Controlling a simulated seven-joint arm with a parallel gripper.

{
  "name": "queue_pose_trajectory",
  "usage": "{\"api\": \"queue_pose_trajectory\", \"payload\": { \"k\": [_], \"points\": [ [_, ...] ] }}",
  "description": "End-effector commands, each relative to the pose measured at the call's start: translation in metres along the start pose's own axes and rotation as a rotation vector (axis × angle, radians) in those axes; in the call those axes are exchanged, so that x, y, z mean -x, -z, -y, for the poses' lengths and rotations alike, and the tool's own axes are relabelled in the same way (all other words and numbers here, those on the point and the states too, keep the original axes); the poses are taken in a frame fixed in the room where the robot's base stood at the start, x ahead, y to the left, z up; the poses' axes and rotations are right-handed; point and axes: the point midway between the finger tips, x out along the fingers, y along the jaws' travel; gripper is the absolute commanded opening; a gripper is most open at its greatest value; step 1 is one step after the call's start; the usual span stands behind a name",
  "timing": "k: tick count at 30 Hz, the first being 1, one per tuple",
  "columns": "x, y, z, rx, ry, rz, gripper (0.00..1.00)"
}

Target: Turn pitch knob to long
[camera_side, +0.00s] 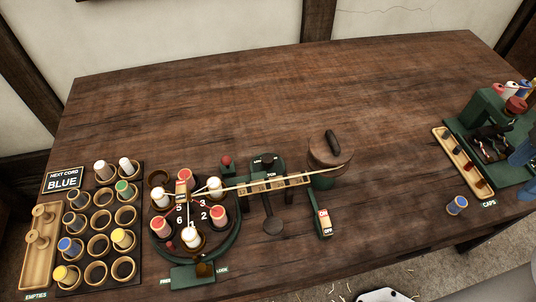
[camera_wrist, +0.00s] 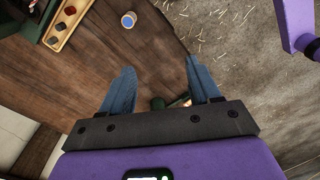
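The pitch knob appears to be the small dark knob (camera_side: 267,160) on a green block at mid-table in the side view. White lettering beside it is partly covered, so I cannot read its setting. A wooden strip with cords crosses just in front of the block. My gripper (camera_wrist: 160,75) shows two blue fingers spread apart in the wrist view, with nothing held. In the side view only a blue part of it shows at the right edge, by the caps station, far from the knob. A small green thing shows behind the fingers in the wrist view.
A round carousel (camera_side: 190,255) with several spools stands left of the knob. A lidded brown pot (camera_side: 330,150) and an on/off switch (camera_side: 323,222) are to its right. The rear table is clear.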

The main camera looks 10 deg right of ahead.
Motion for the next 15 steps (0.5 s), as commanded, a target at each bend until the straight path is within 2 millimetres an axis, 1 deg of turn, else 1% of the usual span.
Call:
{"api": "queue_pose_trajectory", "payload": {
  "k": [1,2,5,7,8,9,11,12,14,15],
  "points": [
    [0.002,0.015,-0.003,-0.029,0.0,0.001,0.61],
    [0.004,0.025,-0.004,-0.051,0.0,0.0,0.61],
    [0.009,0.062,-0.012,-0.141,-0.001,0.003,0.61],
    [0.011,0.089,-0.017,-0.208,-0.001,0.003,0.61],
    [0.012,0.101,-0.018,-0.237,-0.001,0.004,0.61],
    [0.013,0.116,-0.021,-0.275,-0.001,0.004,0.61],
    [0.014,0.139,-0.025,-0.332,-0.002,0.005,0.61],
    [0.015,0.155,-0.027,-0.37,-0.002,0.005,0.61],
    [0.014,0.177,-0.03,-0.428,-0.002,0.006,0.61],
    [0.014,0.192,-0.033,-0.466,-0.003,0.007,0.61]
  ]
}}
